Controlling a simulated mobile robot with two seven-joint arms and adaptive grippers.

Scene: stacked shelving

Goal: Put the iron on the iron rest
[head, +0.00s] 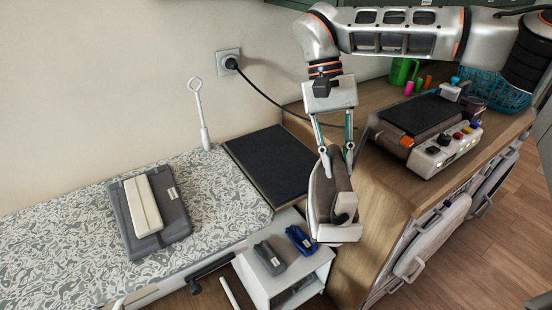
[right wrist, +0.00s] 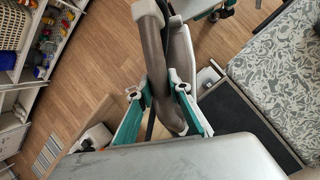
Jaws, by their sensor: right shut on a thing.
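The iron (head: 320,202), grey-brown and white, hangs tilted from my right gripper (head: 337,150). The gripper is shut on its handle. In the right wrist view, the fingers of my right gripper (right wrist: 160,100) straddle the brown handle (right wrist: 158,60). The pad also shows in the right wrist view (right wrist: 232,112). A small teal-and-white part at the top of that view may be my left gripper; its jaws are unclear.
The patterned ironing board (head: 60,240) carries a grey folded item with a white block (head: 143,205). A white holder (head: 200,112) stands at its back edge. A black-topped machine (head: 425,125) sits on the wooden counter (head: 375,185). A white shelf unit (head: 262,290) stands below.

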